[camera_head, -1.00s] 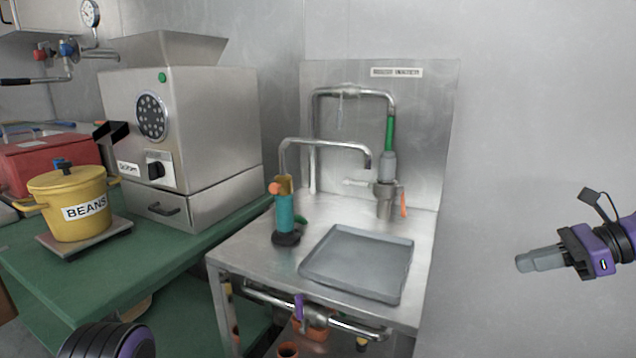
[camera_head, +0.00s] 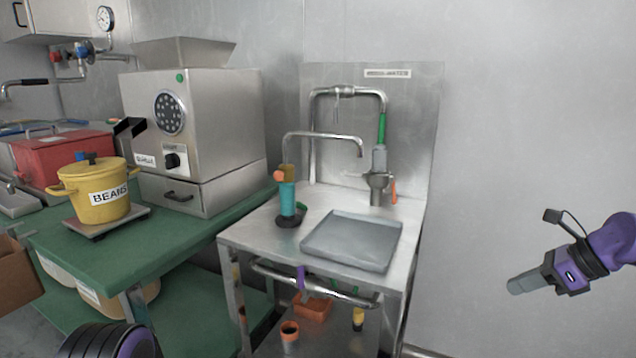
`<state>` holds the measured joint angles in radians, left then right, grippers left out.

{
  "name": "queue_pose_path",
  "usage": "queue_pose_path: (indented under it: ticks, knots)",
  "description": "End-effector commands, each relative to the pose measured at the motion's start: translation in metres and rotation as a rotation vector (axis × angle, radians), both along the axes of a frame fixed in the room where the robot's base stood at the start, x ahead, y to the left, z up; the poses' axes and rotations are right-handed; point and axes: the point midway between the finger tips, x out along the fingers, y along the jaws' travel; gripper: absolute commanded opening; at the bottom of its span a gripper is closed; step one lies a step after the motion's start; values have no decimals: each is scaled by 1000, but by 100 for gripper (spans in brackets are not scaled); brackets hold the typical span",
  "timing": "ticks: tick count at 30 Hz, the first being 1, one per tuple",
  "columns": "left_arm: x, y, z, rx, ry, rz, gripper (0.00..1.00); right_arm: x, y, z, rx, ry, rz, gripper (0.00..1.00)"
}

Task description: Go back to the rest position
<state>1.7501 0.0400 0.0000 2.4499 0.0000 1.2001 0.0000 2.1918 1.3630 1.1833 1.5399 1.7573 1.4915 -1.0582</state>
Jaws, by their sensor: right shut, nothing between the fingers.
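My right gripper (camera_head: 522,284) is at the right of the head view, in front of the bare wall. It is shut and empty, its fingers pointing left, well apart from the sink table. Of my left arm, only a dark rounded part shows at the bottom left edge; its gripper is out of view. The steel grinder (camera_head: 198,125) stands on the green table (camera_head: 150,243), with its drawer shut. A yellow pot (camera_head: 98,203) labelled BEANS, with its lid on, sits on a small scale (camera_head: 132,217) beside it.
The steel sink table (camera_head: 263,224) holds a grey tray (camera_head: 352,241) and a teal tool (camera_head: 287,203). A red box (camera_head: 62,158) is at the back left. Terracotta pots (camera_head: 312,308) stand below the sink table. The space before the right wall is clear.

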Motion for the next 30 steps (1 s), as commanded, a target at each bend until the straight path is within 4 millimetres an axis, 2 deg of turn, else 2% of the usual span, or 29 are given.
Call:
queue_pose_path:
  ticks: [5,8,11,12,14,15,17,18,21,23,27,30]
  knots:
    - [0,0,0,0,0,0,0,6,23,-73,-285,115,-49,0]
    - [0,0,0,0,0,0,0,3,42,-128,-514,151,-35,0]
    - [0,0,0,0,0,0,0,-14,70,-198,-806,129,60,0]
    - [0,0,0,0,0,0,0,-27,84,-229,-928,93,138,0]
    - [0,0,0,0,0,0,0,-55,103,-273,-1079,20,288,0]
    - [0,0,0,0,0,0,0,-77,115,-298,-1150,-32,404,0]
    - [0,0,0,0,0,0,0,-114,127,-331,-1218,-100,584,0]
    - [0,0,0,0,0,0,0,-138,133,-347,-1243,-136,703,0]
    - [0,0,0,0,0,0,0,-197,137,-376,-1261,-191,970,0]
    - [0,0,0,0,0,0,0,-229,135,-387,-1261,-208,1119,0]
    - [0,0,0,0,0,0,0,-294,115,-400,-1257,-199,1436,0]
    - [0,0,0,0,0,0,0,-324,94,-403,-1275,-148,1599,0]
